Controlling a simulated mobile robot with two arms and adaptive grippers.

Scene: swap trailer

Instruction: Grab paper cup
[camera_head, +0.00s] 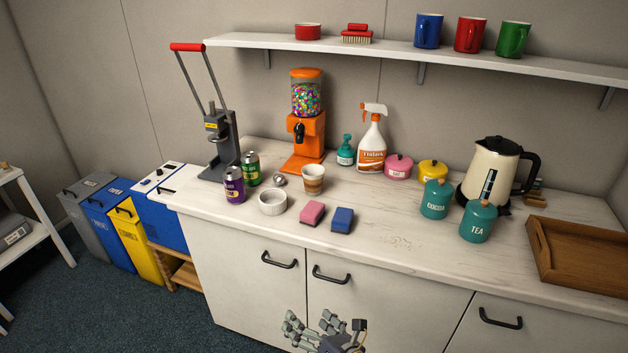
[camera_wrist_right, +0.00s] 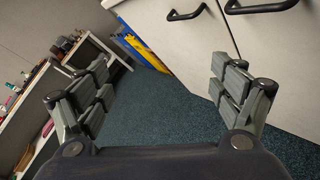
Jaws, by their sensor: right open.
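A paper cup (camera_head: 313,179) with brown bands stands upright on the white counter (camera_head: 400,245), in front of the orange candy dispenser. My right gripper (camera_head: 322,325) is in front of the cabinet doors, low at the bottom of the head view, below the counter top and apart from the cup. In the right wrist view my right gripper (camera_wrist_right: 155,95) is open, with nothing between its fingers; the cup does not show there. My left gripper does not show.
A white bowl (camera_head: 272,202), a purple can (camera_head: 234,185), a pink sponge (camera_head: 312,213) and a blue sponge (camera_head: 343,219) stand near the cup. The candy dispenser (camera_head: 306,130) is behind it. Cabinet handles (camera_head: 331,275) jut out below the counter.

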